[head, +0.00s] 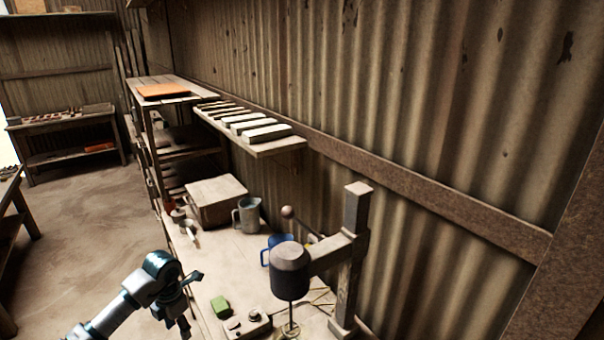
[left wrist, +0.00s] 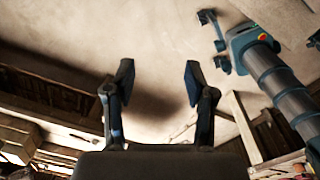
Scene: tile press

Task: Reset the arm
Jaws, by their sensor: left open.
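My left gripper (head: 190,300) is at the lower left of the head view, beside the front edge of the workbench (head: 222,262). In the left wrist view my left gripper (left wrist: 158,82) has its two fingers wide apart, with nothing between them. My other arm shows at the right of that view, and its gripper (left wrist: 215,42) has its fingers apart and empty. The tile press (head: 352,240) stands on the bench, with a dark cylindrical head (head: 290,270) on its side arm.
On the bench are a green block (head: 220,306), a blue mug (head: 277,243), a grey jug (head: 247,215) and a wooden box (head: 215,202). A wall shelf (head: 275,147) holds several pale bars. An orange slab (head: 163,90) lies farther back. The floor (head: 90,215) at left is open.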

